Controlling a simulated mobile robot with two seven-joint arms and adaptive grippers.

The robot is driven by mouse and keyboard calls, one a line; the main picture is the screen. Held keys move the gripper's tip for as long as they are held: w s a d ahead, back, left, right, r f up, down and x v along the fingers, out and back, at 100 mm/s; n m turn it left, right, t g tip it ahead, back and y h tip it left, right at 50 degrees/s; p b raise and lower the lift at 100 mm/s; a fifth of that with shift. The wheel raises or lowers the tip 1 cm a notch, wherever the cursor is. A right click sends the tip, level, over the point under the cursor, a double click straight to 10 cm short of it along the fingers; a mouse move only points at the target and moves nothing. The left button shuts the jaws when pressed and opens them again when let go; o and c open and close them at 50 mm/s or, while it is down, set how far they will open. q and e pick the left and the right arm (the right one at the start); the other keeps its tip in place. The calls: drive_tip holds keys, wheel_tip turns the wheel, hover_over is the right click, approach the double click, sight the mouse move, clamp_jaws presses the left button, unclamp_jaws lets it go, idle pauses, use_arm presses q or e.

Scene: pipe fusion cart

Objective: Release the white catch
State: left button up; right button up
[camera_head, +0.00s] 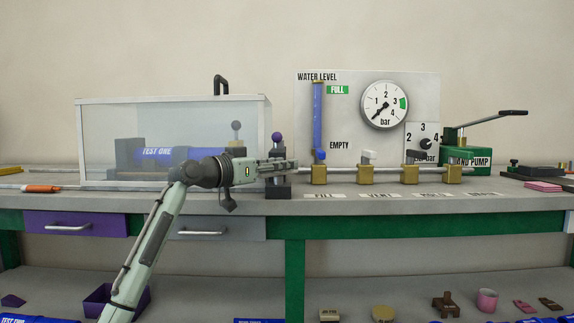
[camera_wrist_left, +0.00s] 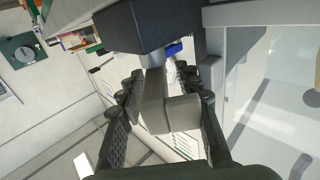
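My left gripper (camera_head: 294,164) points right at the bench's front edge, beside a dark upright block (camera_head: 279,183) topped by a purple knob (camera_head: 277,137). In the left wrist view my left gripper (camera_wrist_left: 167,88) has its two black fingers on either side of a pale grey-white piece (camera_wrist_left: 152,105), which looks like the white catch. That piece sits in front of a dark block (camera_wrist_left: 150,25). The fingers are very close to it; I cannot tell whether they touch it. The head view does not show the catch clearly, as my gripper covers that spot. My right gripper is not in view.
A clear box (camera_head: 170,100) over a blue part labelled TEST ONE stands left of the gripper. Several brass valves (camera_head: 366,175) on a pipe run to the right, below the gauge (camera_head: 384,104). A green hand pump (camera_head: 470,160) is at the right. The bench front strip is mostly clear.

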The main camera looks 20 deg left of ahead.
use_arm(q)
drive_tip(key=shift+x, duration=0.95)
drive_tip(key=shift+c, duration=0.4)
clamp_jaws()
